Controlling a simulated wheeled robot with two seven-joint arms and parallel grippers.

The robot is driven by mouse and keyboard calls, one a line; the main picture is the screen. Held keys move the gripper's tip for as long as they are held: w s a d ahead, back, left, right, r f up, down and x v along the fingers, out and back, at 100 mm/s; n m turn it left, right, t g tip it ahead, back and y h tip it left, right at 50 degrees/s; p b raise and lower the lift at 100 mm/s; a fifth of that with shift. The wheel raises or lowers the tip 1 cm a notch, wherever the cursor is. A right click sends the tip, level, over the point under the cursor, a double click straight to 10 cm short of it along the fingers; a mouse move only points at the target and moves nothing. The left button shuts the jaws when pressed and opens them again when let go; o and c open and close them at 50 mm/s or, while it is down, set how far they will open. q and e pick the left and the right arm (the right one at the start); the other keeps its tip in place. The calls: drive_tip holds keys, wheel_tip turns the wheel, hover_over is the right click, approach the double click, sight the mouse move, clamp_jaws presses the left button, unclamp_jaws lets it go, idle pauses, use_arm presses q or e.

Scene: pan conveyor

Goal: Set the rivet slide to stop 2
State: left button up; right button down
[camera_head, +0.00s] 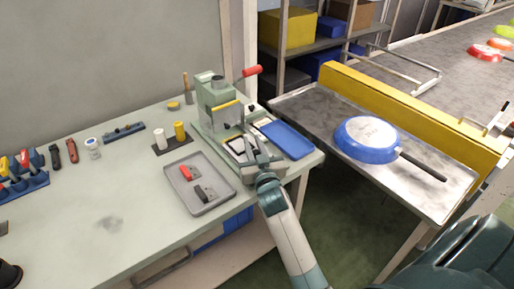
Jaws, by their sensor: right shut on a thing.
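The green rivet press (213,98) stands at the right part of the bench, with a red-ended lever (252,71) and a yellow bar (225,105). My right gripper (249,141) reaches from below to the front of the press base, by a white-and-black plate (236,146). Its jaws are shut on a small part there, probably the rivet slide, which they mostly hide. The stop marks and the slide's setting are too small to tell. My left gripper is not in view.
A grey tray (211,208) with a red and a black piece lies left of my right arm. A blue tray (287,139) lies right of the press. A blue pan (362,142) rests on the metal table, beside a yellow conveyor rail (410,112).

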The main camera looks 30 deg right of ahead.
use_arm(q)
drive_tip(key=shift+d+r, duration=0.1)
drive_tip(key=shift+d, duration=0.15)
use_arm(e)
drive_tip(key=shift+s, duration=0.1)
drive_tip(key=c, duration=1.7)
unclamp_jaws()
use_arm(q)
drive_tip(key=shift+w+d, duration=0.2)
use_arm(e)
drive_tip(key=shift+o, duration=0.6)
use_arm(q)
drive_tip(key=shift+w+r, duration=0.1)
